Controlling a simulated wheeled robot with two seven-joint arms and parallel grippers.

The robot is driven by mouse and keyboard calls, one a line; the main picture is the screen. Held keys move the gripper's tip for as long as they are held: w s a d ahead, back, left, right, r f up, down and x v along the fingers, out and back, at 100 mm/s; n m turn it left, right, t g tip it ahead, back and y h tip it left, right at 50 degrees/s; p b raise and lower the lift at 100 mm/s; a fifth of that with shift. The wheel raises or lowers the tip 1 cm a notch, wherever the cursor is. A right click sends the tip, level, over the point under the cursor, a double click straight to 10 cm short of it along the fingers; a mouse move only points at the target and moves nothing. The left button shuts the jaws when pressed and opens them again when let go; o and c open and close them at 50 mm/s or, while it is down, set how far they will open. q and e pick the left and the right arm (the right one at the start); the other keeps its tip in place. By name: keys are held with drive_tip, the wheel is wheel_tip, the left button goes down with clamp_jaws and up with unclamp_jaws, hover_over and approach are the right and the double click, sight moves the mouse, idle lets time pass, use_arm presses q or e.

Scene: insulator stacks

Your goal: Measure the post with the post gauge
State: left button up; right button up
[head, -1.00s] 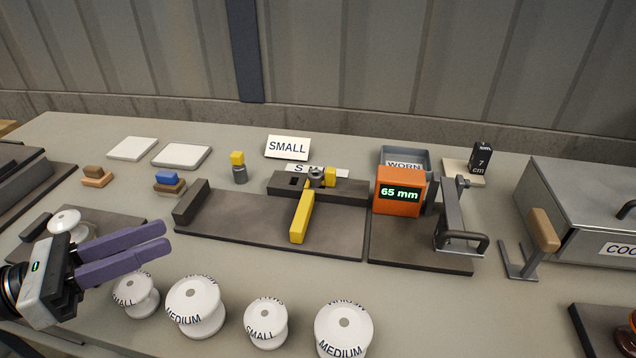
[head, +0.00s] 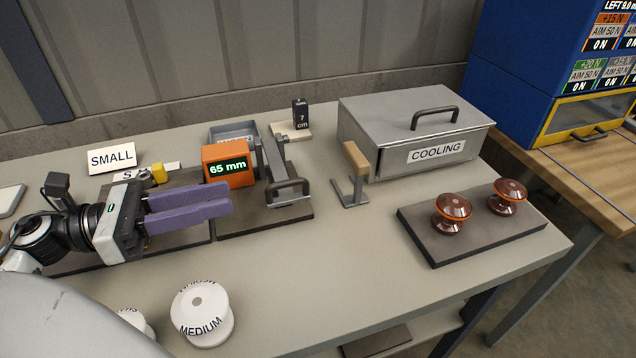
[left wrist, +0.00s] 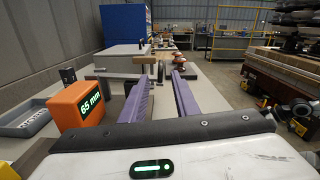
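The gauge has an orange readout box (head: 228,178) showing 65 mm, and a grey metal frame with a handle (head: 288,190) on a dark base plate. In the left wrist view the orange box (left wrist: 75,105) is on the left. My left gripper (head: 231,198) is in front of the gauge, its purple fingers pointing right over the plate. In the left wrist view the fingers (left wrist: 160,80) are apart with nothing held between them. No post shows clearly in the gauge. My right gripper is not in view.
A grey COOLING box (head: 390,140) and a wooden-handled stand (head: 357,165) are to the right. Two brown insulators (head: 452,212) (head: 507,196) stand on a dark plate (head: 475,240). A white MEDIUM insulator (head: 202,312) is in front. The front middle of the table is clear.

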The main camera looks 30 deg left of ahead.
sight(267, 188)
use_arm(q)
drive_tip(key=p+x, duration=0.1)
drive_tip(key=x, duration=0.9)
drive_tip(key=shift+w+d, duration=0.2)
drive_tip(key=shift+d, duration=0.05)
clamp_jaws()
